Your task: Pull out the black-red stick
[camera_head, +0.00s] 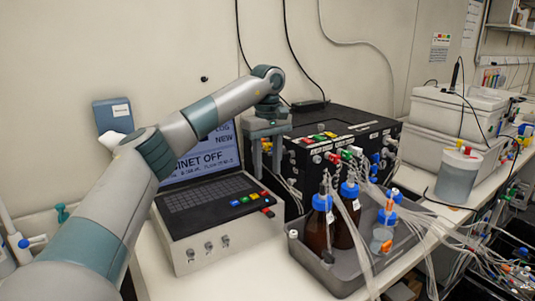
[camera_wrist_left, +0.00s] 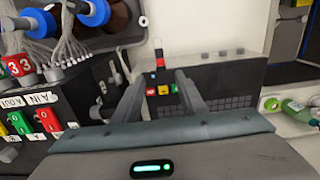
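The small black-red stick (camera_head: 268,212) juts from the right front edge of the grey control box with the laptop-like panel (camera_head: 210,195). In the left wrist view the stick (camera_wrist_left: 159,60) stands out past the box edge, beyond the gap between the fingertips. My left gripper (camera_head: 267,170) points down above the right side of the panel, behind the stick and apart from it. Its two fingers are spread with nothing between them; the open gripper also shows in the left wrist view (camera_wrist_left: 160,82). My right gripper is in neither view.
A black box (camera_head: 335,125) with coloured connectors stands close to the right of my left gripper. A grey tray (camera_head: 315,267) with brown blue-capped bottles (camera_head: 318,230) and tubing is at the front right. Coloured buttons (camera_head: 244,200) line the panel near the stick.

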